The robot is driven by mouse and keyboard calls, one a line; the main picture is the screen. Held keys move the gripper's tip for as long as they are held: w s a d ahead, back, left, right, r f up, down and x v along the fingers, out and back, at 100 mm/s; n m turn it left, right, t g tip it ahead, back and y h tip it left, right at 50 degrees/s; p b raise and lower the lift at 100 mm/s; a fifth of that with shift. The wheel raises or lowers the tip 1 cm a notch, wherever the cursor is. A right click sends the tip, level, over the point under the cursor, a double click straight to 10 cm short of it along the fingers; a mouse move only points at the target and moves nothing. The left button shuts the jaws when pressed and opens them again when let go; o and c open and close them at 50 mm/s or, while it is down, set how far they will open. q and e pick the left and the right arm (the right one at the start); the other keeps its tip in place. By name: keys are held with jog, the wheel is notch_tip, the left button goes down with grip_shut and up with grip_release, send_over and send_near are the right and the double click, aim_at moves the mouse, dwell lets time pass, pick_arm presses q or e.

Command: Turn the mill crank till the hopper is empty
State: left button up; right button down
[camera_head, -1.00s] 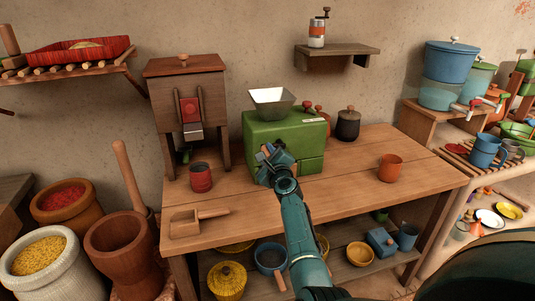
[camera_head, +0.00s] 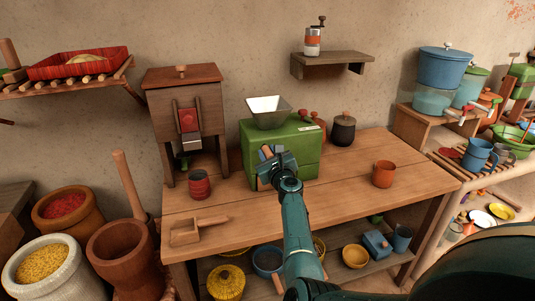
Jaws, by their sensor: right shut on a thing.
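The green mill (camera_head: 306,152) stands on the wooden table, with a pale flared hopper (camera_head: 269,112) on its top. The hopper's inside looks pale, and I cannot tell whether grain is in it. My right gripper (camera_head: 270,163) is in front of the mill's front face, shut on the mill crank, of which a wooden-coloured bit (camera_head: 265,153) shows by the fingers. The rest of the crank is hidden behind the gripper. My left gripper is not in view.
A red cup (camera_head: 200,185) and a wooden scoop (camera_head: 195,232) are on the table to the left, below a wooden dispenser (camera_head: 186,98). An orange mug (camera_head: 384,174) is to the right. A dark jar (camera_head: 343,130) stands beside the mill.

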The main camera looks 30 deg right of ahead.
dwell(0.3)
jog(key=c, duration=1.1)
grip_release()
jog(key=shift+c, duration=0.2)
